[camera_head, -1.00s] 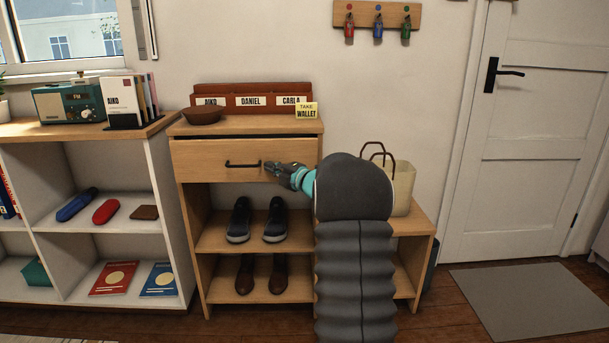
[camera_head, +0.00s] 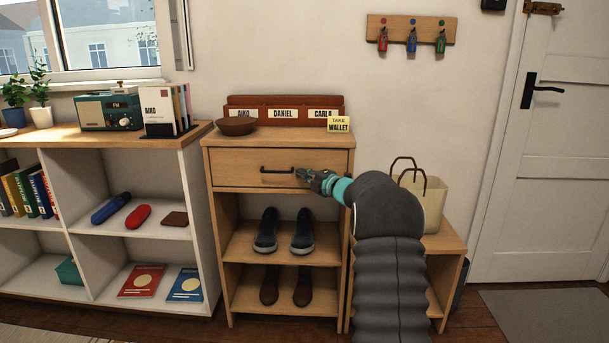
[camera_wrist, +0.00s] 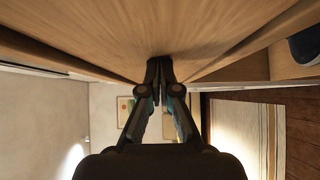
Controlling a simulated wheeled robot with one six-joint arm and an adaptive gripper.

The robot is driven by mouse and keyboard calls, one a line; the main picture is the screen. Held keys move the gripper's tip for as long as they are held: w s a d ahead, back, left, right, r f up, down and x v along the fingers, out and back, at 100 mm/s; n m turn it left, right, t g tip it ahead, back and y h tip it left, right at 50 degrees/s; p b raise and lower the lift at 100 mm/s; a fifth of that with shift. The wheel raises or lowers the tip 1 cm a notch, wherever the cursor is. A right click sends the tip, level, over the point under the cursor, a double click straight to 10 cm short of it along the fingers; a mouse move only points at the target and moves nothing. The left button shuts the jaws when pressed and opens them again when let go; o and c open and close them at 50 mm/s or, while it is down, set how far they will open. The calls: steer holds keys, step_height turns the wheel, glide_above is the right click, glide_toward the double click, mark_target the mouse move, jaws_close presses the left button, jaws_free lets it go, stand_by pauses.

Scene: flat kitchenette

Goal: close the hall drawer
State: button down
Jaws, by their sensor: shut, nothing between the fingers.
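The hall drawer (camera_head: 235,168) is the light wood drawer at the top of the shoe cabinet, with a dark bar handle (camera_head: 277,170). Its front looks flush with the cabinet, and no dark gap shows above it. My gripper (camera_head: 300,174) is shut and empty, with its tips at the drawer front just right of the handle. In the wrist view, the shut fingertips (camera_wrist: 159,64) meet a wood face (camera_wrist: 150,25), apparently the drawer front. Whether they press on it or only come close, I cannot tell.
Shoes (camera_head: 266,230) sit on the shelves below. A tote bag (camera_head: 433,207) stands on the low bench at right. A white shelf unit (camera_head: 199,215) adjoins at left.

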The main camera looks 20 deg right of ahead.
steer(key=s+a+b+v, duration=0.1)
steer(key=a+b+v, duration=0.25)
steer(key=v, duration=0.95)
steer(key=s+d+f+m+g+h, duration=0.2)
steer(key=d+f+m+g+h, duration=0.1)
steer(key=d+f+m+h, duration=0.7)
steer(key=s+f+m+g+h, duration=0.1)
steer(key=s+f+m+g, duration=0.1)
steer(key=s+m+g, duration=0.4)
steer(key=s+a+r+m+g+y, duration=0.1)
steer(key=s+a+r+m+y, duration=0.1)
steer(key=s+a, duration=1.5)
steer(key=s+a+r+m+g+y+p, duration=0.1)
steer(key=s+a+r+m+y, duration=0.1)
steer(key=s+a, duration=1.4)
steer(key=shift+s+a+m+y, duration=0.4)
steer(key=shift+s+m+y, duration=0.2)
steer(key=shift+s+m, duration=0.25)
